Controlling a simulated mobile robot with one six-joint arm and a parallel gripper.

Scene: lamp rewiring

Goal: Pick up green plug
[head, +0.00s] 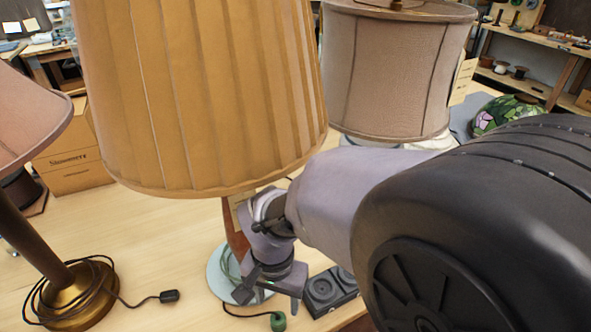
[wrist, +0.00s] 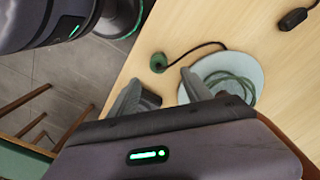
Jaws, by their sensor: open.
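The green plug (head: 278,321) lies on the wooden table near its front edge, at the end of a dark cord. It also shows in the wrist view (wrist: 158,62), just beyond my fingertips and roughly between them. My gripper (head: 271,290) is open and empty, above and slightly behind the plug in the head view. Both fingers show in the wrist view (wrist: 161,80), apart from the plug. The cord runs to a round pale base (wrist: 233,75) with green cord coiled on it.
A large pleated yellow lampshade (head: 200,90) hangs over my wrist. A dark block with round recesses (head: 330,290) stands right of my gripper. A brass lamp base (head: 75,295) and black plug (head: 169,296) are left. Bare table lies between.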

